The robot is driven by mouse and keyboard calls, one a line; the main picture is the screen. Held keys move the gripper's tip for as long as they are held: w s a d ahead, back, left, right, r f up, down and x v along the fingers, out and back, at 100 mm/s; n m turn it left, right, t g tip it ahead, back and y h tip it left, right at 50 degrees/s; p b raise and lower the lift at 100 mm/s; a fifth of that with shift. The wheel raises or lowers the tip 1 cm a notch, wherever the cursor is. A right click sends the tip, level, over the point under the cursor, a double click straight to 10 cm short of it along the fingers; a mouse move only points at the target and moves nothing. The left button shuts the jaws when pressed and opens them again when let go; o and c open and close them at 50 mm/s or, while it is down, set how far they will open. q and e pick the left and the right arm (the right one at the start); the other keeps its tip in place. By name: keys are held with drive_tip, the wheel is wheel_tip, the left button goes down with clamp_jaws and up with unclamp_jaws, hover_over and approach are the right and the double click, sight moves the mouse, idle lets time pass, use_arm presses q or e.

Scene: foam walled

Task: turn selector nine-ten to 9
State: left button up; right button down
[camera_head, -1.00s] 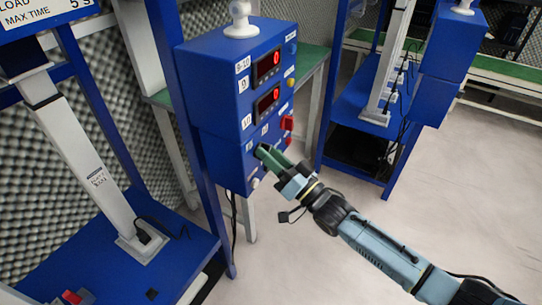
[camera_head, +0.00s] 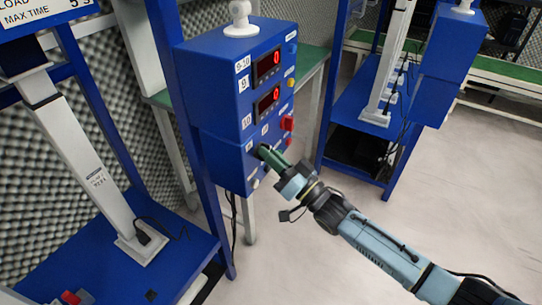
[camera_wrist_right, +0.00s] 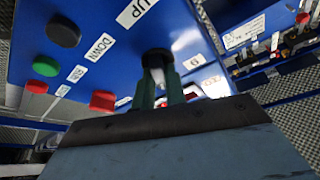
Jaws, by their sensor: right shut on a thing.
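The blue control box (camera_head: 228,85) labelled 9-10 stands left of centre in the head view, with two red displays on its front. My right gripper (camera_head: 268,153) is at the lower front face of this box. In the right wrist view its green fingers (camera_wrist_right: 158,92) are shut on a black selector knob (camera_wrist_right: 157,58), between the UP label and a label with a digit. The knob's pointer direction is hidden by the fingers. My left gripper is not in view.
A red switch (camera_head: 287,123) sits just above my right gripper on the box. A second blue station (camera_head: 447,60) stands at the right. Open floor (camera_head: 400,190) lies between.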

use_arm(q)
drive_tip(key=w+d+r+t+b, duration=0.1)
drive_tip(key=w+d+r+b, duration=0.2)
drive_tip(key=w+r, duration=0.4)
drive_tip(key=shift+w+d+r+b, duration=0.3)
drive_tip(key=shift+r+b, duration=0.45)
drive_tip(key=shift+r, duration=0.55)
use_arm(e)
drive_tip(key=shift+w+n+g+y, duration=0.1)
drive_tip(key=shift+n+g+y, duration=0.9)
drive_tip(key=shift+n, duration=1.75)
drive_tip(key=shift+s+n+g+y, duration=0.1)
drive_tip(key=shift+n+g+y, duration=0.5)
drive_tip(key=shift+n+g, duration=1.5)
drive_tip(key=shift+w+n+g+y, duration=0.1)
drive_tip(key=shift+n+g+y, duration=0.55)
drive_tip(key=shift+n, duration=2.8)
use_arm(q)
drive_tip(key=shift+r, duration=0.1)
use_arm(e)
drive_tip(key=c, duration=1.4)
unclamp_jaws()
drive_tip(key=shift+c, duration=0.2)
drive_tip(key=shift+d, duration=0.1)
